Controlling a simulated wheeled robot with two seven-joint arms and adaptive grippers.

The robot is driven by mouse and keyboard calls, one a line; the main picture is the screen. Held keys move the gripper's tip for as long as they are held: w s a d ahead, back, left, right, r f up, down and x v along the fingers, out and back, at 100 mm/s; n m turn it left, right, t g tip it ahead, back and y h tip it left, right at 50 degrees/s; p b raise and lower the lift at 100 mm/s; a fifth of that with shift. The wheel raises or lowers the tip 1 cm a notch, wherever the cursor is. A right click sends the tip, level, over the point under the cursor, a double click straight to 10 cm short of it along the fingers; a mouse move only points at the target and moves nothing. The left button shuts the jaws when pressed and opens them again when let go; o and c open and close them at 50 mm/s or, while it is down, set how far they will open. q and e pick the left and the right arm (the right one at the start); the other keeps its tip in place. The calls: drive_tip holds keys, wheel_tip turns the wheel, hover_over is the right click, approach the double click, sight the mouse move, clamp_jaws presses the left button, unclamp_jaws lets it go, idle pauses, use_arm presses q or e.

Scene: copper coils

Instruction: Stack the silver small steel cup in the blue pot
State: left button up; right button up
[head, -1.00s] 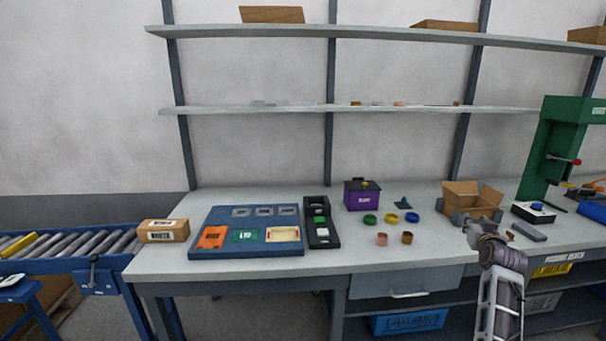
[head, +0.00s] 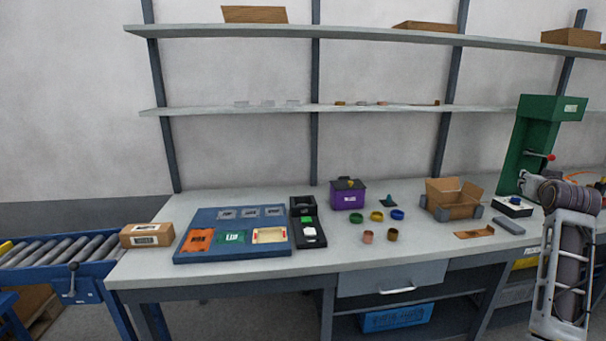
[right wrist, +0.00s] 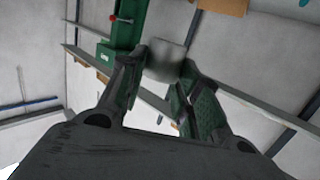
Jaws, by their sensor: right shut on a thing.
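My right gripper (head: 528,183) is at the right of the head view, raised over the back right of the bench in front of the green press. The cup is too small to make out clearly in the head view. The blue pot (head: 397,214), a small round blue piece, stands on the bench left of the cardboard box, well to the left of my right gripper. My left gripper is not in view.
Green (head: 356,218) and yellow (head: 377,216) round pieces stand left of the blue pot, with two copper-coloured cups (head: 367,236) in front. A purple box (head: 347,194) is behind. The open cardboard box (head: 453,198) and green press (head: 540,135) stand to the right.

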drive_tip(key=a+f+n+t+y, duration=0.3)
drive_tip(key=a+f+n+y, duration=0.4)
drive_tip(key=a+f, duration=1.35)
drive_tip(key=s+a+f+n+y, duration=0.2)
drive_tip(key=s+a+f+y, duration=0.1)
drive_tip(key=s+a+f, duration=0.5)
drive_tip(key=s+a+f+n+g+y, duration=0.1)
drive_tip(key=s+a+f+y, duration=0.3)
drive_tip(key=s+a+f, duration=0.4)
drive_tip(key=a+f, duration=0.3)
drive_tip(key=a, duration=0.1)
drive_tip(key=shift+a+f+n+y, duration=0.25)
drive_tip(key=shift+f+n+y, duration=0.05)
drive_tip(key=shift+f+n, duration=0.1)
drive_tip(key=shift+a, duration=0.2)
drive_tip(key=a+m+h, duration=0.4)
drive_tip(key=a+h, duration=0.1)
drive_tip(key=a, duration=0.1)
drive_tip(key=shift+r+t+h, duration=0.15)
drive_tip(key=shift+t+h, duration=0.15)
drive_tip(key=shift+h, duration=0.1)
idle(0.5)
